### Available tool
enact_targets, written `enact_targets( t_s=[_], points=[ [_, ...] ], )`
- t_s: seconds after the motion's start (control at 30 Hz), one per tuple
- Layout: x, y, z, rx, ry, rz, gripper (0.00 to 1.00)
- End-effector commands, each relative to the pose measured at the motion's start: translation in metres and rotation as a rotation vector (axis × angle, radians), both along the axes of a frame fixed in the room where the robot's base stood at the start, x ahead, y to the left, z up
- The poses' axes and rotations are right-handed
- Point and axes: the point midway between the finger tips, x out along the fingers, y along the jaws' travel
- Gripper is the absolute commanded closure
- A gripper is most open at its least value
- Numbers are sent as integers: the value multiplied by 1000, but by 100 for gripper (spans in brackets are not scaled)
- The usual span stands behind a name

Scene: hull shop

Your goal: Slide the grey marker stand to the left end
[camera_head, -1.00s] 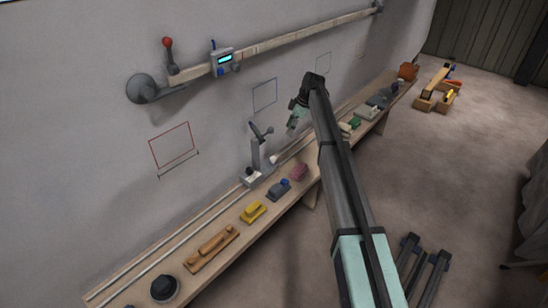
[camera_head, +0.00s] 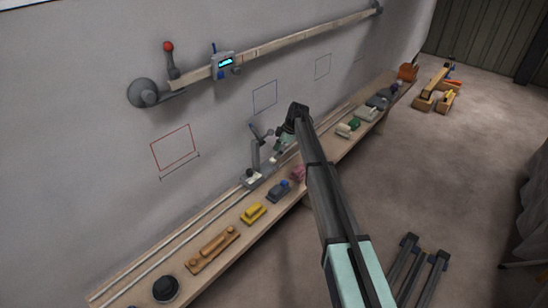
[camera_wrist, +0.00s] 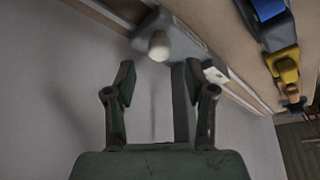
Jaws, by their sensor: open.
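The grey marker stand (camera_head: 256,158) stands upright on the rail track along the wall side of the bench, below the blue outline. Its base (camera_wrist: 187,41) carries a pale round knob (camera_wrist: 160,46), and a tilted dark arm tops its post. My gripper (camera_head: 278,147) is just right of the post, in the air above the bench. In the wrist view, my gripper (camera_wrist: 162,90) is open and empty, with the grey post (camera_wrist: 183,100) showing beyond and between its fingers. I cannot tell whether the post lies within their reach.
The rail (camera_head: 172,240) runs clear to the bench's left end. A red outline (camera_head: 173,148) is on the wall to the left. A yellow block (camera_head: 253,213), a blue-grey block (camera_head: 279,190) and a wooden piece (camera_head: 213,248) line the front. A beam (camera_head: 285,40) with a digital gauge hangs above.

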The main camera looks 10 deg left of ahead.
Motion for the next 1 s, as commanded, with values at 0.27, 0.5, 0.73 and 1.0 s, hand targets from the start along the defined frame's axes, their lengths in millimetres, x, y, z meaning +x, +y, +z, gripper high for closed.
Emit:
enact_targets(
  t_s=[0.27,0.5,0.73,1.0],
  points=[
    [-2,14,-33,0,1,0,46],
    [-3,16,-41,0,0,0,46],
    [-3,16,-40,0,0,0,60],
    [-3,16,-41,0,0,0,100]
  ],
)
